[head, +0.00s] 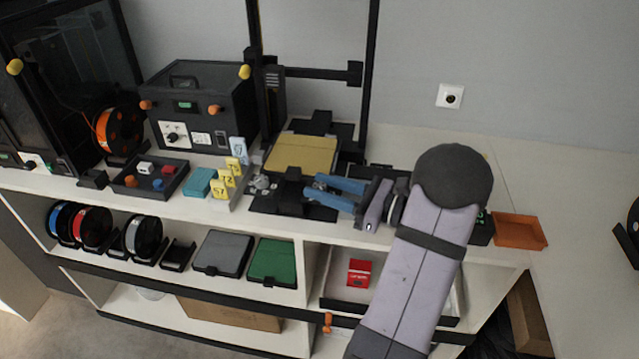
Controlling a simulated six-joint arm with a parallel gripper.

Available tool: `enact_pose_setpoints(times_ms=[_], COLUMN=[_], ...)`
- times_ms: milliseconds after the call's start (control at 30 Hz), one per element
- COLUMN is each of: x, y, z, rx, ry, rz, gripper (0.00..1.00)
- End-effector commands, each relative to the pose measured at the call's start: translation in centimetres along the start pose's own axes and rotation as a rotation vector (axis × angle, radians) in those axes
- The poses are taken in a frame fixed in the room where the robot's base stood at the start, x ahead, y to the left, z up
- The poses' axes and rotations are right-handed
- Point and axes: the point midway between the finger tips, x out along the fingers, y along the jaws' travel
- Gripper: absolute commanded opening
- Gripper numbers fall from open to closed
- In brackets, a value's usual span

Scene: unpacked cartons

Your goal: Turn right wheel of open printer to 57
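The open printer has a black frame (373,75) and a yellow bed (302,153) in the head view. My gripper (312,185) reaches in from the right, at the bed's front right edge. Its two blue fingers are apart and point left. A small grey part shows between the fingertips; I cannot tell if it is the right wheel, or if the fingers grip it. A grey wheel-like part (262,182) is visible at the bed's front left. Yellow number tags stand left of it, the front one (219,188) reading 57. No wheel reading is legible.
A black box with orange knobs (205,95) and a parts tray (150,178) stand to the left. A teal block (198,182) lies near the tags. An orange tray (519,231) sits at the right, beyond my arm. The counter's front edge is close below my gripper.

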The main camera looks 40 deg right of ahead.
Motion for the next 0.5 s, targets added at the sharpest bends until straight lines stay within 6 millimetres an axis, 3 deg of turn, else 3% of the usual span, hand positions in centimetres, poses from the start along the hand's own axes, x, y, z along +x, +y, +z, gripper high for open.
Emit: enact_pose_setpoints(times_ms=[433, 500], x=[0.99, 0.99], y=[0.04, 0.04], z=[-0.02, -0.02], rx=[0.000, 0.000], ry=[0.000, 0.000], rz=[0.000, 0.000], gripper=[0.34, 0.17])
